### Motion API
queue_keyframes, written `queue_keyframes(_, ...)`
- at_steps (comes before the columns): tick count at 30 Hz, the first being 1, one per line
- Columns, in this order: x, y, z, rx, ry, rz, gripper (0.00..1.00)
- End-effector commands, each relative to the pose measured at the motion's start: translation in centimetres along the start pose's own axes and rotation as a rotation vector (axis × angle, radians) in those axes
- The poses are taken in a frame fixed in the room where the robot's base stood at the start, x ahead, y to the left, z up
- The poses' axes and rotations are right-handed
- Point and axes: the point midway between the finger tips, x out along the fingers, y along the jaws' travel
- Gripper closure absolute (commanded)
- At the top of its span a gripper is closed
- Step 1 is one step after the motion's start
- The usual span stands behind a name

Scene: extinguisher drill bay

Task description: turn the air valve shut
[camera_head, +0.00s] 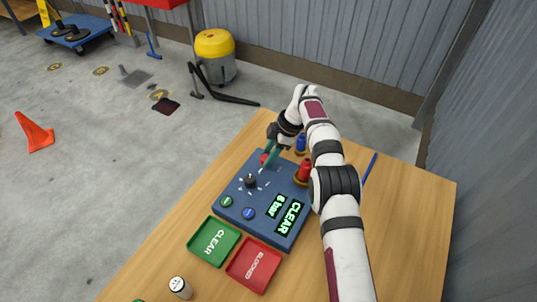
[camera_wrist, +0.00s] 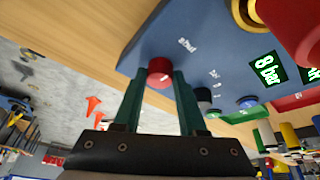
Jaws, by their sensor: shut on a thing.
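A blue control panel (camera_head: 235,205) lies on the wooden table. It carries a round red knob (camera_wrist: 160,72) at its far edge, a black knob (camera_head: 250,181) with white marks around it, and green and blue buttons. My gripper (camera_head: 266,160) reaches down to the panel, its teal fingers shut on the sides of the red knob, as the wrist view shows. The panel's lit displays (camera_head: 283,212) read "CLEAR" and "8 bar".
A red fitting on a gold base (camera_head: 304,171) and a blue fitting (camera_head: 301,142) stand close to my arm. A green tray (camera_head: 213,243), a red tray (camera_head: 255,266) and a small white cylinder (camera_head: 180,287) are nearer. The table's right side is mostly clear.

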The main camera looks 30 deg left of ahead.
Motion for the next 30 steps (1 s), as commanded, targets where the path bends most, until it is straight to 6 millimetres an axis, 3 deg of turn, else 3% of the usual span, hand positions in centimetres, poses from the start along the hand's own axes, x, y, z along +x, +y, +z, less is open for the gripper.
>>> queue_keyframes(8,0.1,-0.1,0.0,-0.001,-0.001,-0.002,1.0)
queue_keyframes(9,0.1,-0.1,0.0,-0.001,-0.001,-0.002,0.54)
queue_keyframes(13,0.1,0.0,0.0,-0.001,-0.001,-0.001,0.3)
queue_keyframes(23,-0.5,0.0,0.0,0.0,-0.001,0.001,0.29)
queue_keyframes(26,-2.5,0.1,0.0,0.0,0.0,0.004,0.29)
queue_keyframes(30,-6.6,0.1,0.0,0.0,-0.001,0.004,0.29)
